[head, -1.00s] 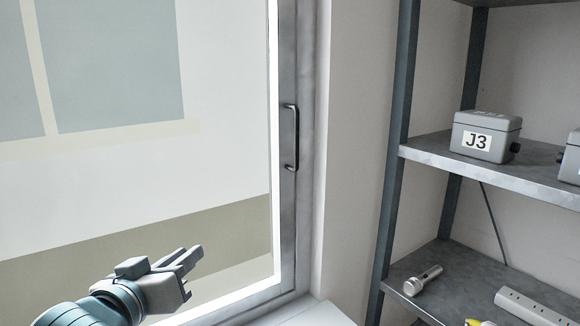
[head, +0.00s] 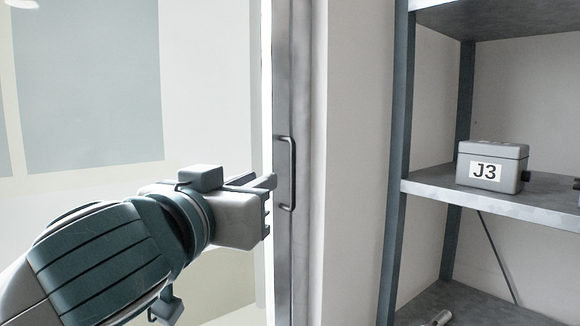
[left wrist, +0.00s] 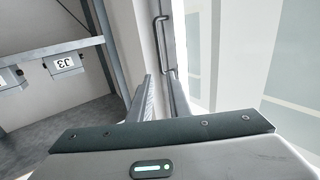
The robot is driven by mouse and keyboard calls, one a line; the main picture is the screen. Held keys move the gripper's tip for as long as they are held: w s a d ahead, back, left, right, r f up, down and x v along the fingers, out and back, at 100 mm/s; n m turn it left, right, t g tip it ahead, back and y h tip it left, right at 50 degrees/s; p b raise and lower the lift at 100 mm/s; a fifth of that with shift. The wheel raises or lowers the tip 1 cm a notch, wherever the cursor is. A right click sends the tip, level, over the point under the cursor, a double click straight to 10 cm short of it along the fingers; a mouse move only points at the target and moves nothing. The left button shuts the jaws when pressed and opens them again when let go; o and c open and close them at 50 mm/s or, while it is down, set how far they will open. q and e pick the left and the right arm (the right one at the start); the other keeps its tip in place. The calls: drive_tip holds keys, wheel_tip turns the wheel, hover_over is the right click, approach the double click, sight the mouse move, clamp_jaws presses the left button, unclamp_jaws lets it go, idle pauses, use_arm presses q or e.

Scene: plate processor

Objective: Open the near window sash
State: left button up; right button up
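The near window sash (head: 284,80) has a grey vertical frame and a pale glass pane, in the middle of the head view. Its dark bar handle (head: 293,172) stands upright on that frame; it also shows at the top of the left wrist view (left wrist: 161,42). My left gripper (head: 269,192) is just left of the handle at about its height in the head view. The sash looks shut. My right gripper is not in view.
A metal shelf unit (head: 397,150) stands to the right of the window, with a grey box labelled J3 (head: 491,166) on its middle shelf. A flashlight (head: 438,319) lies partly in view lower down. A plain wall (head: 360,150) separates window and shelves.

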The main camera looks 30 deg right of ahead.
sight(292, 163)
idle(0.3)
use_arm(q)
drive_tip(key=p+x, duration=0.7)
drive_tip(key=x, duration=1)
drive_tip(key=shift+w+r, duration=0.1)
drive_tip(key=shift+r, duration=0.05)
drive_tip(key=shift+d, duration=0.15)
clamp_jaws()
